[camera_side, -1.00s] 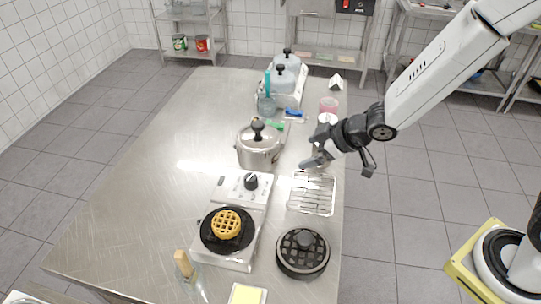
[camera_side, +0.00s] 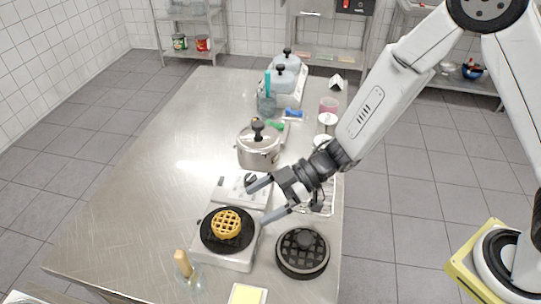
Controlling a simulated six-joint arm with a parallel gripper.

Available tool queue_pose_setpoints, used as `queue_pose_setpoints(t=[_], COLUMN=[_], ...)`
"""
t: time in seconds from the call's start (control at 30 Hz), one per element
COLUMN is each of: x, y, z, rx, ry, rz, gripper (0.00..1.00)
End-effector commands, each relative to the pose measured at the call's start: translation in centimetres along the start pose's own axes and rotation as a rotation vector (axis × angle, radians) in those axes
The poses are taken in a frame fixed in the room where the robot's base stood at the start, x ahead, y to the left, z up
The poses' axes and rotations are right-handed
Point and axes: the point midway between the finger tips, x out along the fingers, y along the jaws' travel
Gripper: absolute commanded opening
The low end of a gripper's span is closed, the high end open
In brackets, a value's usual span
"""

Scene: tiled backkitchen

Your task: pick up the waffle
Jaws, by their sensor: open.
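The waffle (camera_side: 226,224) is round and golden with a grid pattern. It lies flat on the black round plate (camera_side: 213,242) of a small hot plate (camera_side: 239,262) near the front of the steel table. My gripper (camera_side: 257,204) is open and empty, its fingers spread, above and to the right of the waffle.
A black waffle iron part (camera_side: 303,262) sits right of the hot plate. A wire rack (camera_side: 325,203) lies partly behind my gripper. A steel pot (camera_side: 258,153) stands farther back. A brush with a wooden handle (camera_side: 183,264) is at front left. The table's left side (camera_side: 140,195) is clear.

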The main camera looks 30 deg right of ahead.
Motion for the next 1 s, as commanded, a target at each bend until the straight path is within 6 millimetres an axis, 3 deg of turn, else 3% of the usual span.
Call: queue_pose_setpoints(t=[0.23, 0.57, 1.0], x=[2.0, 2.7, 7.0], y=[0.0, 0.0, 0.1], z=[0.0, 0.0, 0.1], rx=[-0.001, 0.000, -0.001], ry=[0.000, -0.001, -0.002], rz=[-0.001, 0.001, 0.000], gripper=[1.00, 1.00, 1.00])
